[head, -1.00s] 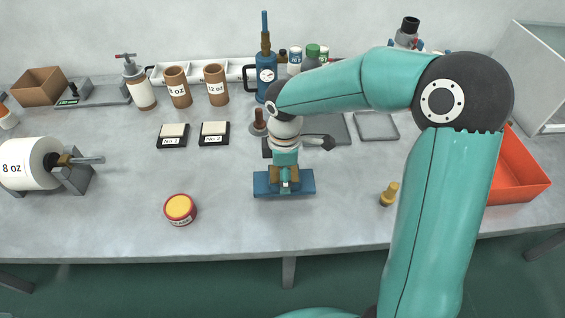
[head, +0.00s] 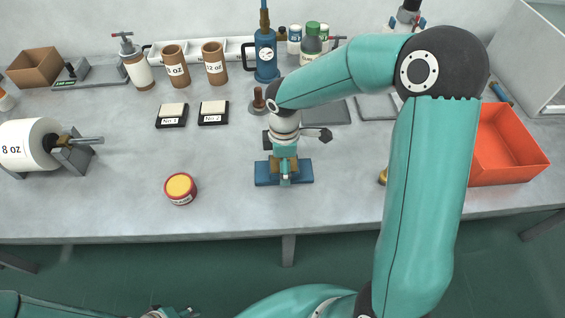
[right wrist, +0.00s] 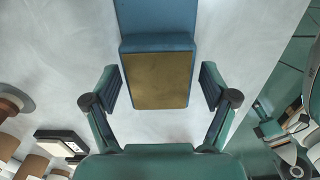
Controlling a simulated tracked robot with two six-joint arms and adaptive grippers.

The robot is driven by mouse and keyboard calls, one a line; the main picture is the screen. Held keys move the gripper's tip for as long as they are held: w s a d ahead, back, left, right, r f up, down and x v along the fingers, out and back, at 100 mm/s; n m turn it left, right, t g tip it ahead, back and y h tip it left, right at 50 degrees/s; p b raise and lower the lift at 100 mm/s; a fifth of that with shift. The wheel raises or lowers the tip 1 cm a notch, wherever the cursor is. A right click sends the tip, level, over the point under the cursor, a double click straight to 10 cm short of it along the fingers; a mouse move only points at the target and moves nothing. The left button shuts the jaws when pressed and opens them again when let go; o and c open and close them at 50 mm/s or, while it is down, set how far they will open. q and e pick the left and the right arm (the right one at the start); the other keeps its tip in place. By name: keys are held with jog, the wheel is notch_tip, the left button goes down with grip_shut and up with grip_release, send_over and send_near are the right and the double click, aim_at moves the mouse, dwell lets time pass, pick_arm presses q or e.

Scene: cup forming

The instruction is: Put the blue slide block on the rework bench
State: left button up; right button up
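The blue slide block (head: 303,172) lies on the grey bench, a flat blue piece with a brass-coloured part on it. My right gripper (head: 285,168) is over its middle and hides part of it. In the right wrist view the block (right wrist: 158,20) runs up from the centre, and its brass face (right wrist: 157,80) sits between the two fingers of my right gripper (right wrist: 160,88). The fingers are open, with a narrow gap on each side. My left gripper (head: 172,313) just shows at the bottom edge; its fingers are unclear. I cannot tell which surface is the rework bench.
A red-and-yellow tin (head: 180,188) stands left of the block. Two labelled pads (head: 172,115) and a brown-handled stamp (head: 258,102) are behind. An orange bin (head: 510,150) is at the right; a brass piece (head: 383,177) is partly behind my arm. The bench front (head: 230,222) is clear.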

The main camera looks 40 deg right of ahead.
jog(key=shift+r, duration=0.1)
notch_tip(320, 180, up, 12)
dwell(0.7)
dwell(0.4)
